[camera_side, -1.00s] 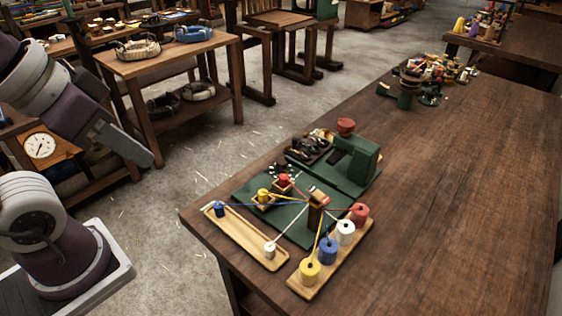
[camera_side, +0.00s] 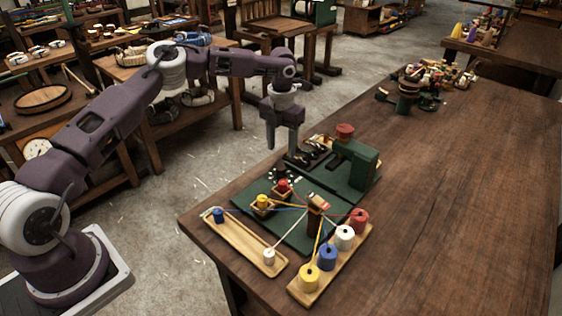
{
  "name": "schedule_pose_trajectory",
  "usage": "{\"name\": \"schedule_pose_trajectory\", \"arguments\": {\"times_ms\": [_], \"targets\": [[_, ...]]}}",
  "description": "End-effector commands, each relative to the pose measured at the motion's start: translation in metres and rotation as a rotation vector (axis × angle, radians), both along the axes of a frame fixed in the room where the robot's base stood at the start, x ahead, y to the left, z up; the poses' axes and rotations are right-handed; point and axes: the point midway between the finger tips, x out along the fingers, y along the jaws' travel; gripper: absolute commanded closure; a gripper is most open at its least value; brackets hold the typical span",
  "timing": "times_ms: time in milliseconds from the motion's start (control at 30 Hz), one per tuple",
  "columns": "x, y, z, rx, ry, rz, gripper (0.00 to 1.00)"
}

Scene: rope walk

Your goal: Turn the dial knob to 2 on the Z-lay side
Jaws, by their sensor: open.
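My gripper (camera_side: 282,150) hangs at the end of my arm, pointing down, with its two fingers apart and nothing between them. It is above the far left part of the green machine (camera_side: 358,165) on the wooden table. The machine has a dark section (camera_side: 309,157) at its left, with small dark parts, and a red knob-like top (camera_side: 345,131) at the back. The gripper's right finger overlaps the dark section's left edge in the picture; I cannot tell whether it touches. I cannot make out a dial knob, numbers or a Z-lay marking for sure at this size.
Coloured strands run from spools on a wooden rail (camera_side: 301,293) to a brown post (camera_side: 315,212) on the green base. A long wooden tray (camera_side: 240,244) lies at the near left. Small yellow and red spools sit in wooden holders. The table's right side is clear.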

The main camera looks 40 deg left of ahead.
Motion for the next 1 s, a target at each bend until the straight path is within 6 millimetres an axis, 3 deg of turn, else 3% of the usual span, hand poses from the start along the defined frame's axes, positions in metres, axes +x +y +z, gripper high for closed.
{"name": "schedule_pose_trajectory", "arguments": {"times_ms": [333, 667, 933, 1000], "targets": [[-0.002, 0.001, -0.06, -0.001, 0.006, 0.002, 0.5], [-0.001, 0.001, -0.069, 0.002, 0.002, -0.001, 0.5], [-0.001, 0.001, -0.068, 0.003, 0.002, -0.001, 1.0], [-0.001, 0.001, -0.068, 0.003, 0.001, -0.001, 1.0]]}}
